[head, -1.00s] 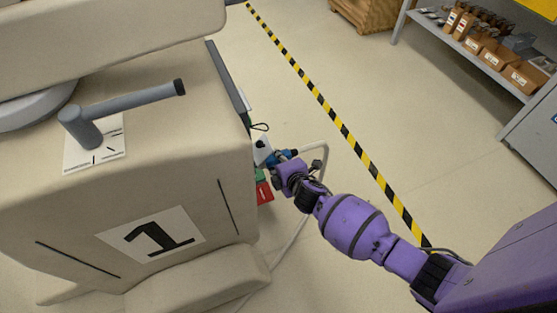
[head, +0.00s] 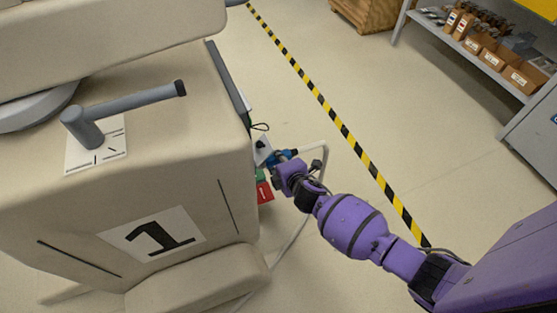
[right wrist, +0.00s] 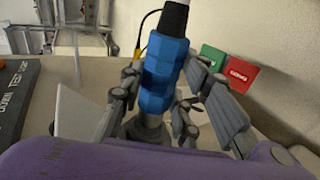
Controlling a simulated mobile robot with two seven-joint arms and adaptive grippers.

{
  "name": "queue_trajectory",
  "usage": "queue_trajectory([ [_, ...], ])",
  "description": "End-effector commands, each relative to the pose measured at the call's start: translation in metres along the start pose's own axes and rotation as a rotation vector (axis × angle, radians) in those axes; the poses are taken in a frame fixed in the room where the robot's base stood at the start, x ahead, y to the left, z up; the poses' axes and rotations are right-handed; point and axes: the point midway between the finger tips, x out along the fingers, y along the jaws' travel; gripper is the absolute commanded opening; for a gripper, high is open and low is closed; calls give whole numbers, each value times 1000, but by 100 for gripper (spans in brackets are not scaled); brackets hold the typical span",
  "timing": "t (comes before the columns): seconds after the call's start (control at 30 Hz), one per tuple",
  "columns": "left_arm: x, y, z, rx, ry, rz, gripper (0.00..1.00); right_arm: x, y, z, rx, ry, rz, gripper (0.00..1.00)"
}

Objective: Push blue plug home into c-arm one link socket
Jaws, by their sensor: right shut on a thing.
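The blue plug (right wrist: 163,72) stands between the fingers of my right gripper (right wrist: 165,95) in the right wrist view. The gripper is shut on its ribbed blue body. A grey round socket (right wrist: 145,128) shows at the plug's lower end, partly hidden by the fingers; I cannot tell how deep the plug sits. In the head view the plug (head: 284,156) and my right gripper (head: 279,165) are at the right side of the covered c-arm cart (head: 85,215), marked 1. My left gripper is not in view.
A red tag (right wrist: 242,74) and a green tag (right wrist: 213,57) hang beside the plug. A pale cable (head: 325,165) loops down to the floor. A grey handle (head: 130,103) stands on the cart. Floor to the right is clear up to a striped line (head: 345,130) and a shelf.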

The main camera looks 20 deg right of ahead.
Motion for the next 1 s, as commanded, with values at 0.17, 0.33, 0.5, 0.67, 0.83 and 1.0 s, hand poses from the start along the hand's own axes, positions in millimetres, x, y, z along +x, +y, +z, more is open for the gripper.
queue_trajectory([
  [0.17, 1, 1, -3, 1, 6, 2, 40, 0, 1, -4, 0, 1, 2, 0],
  [0.33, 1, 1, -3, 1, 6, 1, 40, 0, 1, -8, 0, 1, 1, 0],
  [0.5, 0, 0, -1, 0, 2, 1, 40, 0, 1, -12, 0, 1, 1, 0],
  [0.67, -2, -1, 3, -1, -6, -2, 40, 0, 1, -16, 0, 1, 1, 0],
  [0.83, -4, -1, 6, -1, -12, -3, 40, 0, 1, -20, 1, 1, 1, 0],
  [1.0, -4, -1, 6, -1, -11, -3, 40, 0, 1, -25, 0, 1, 2, 0],
])
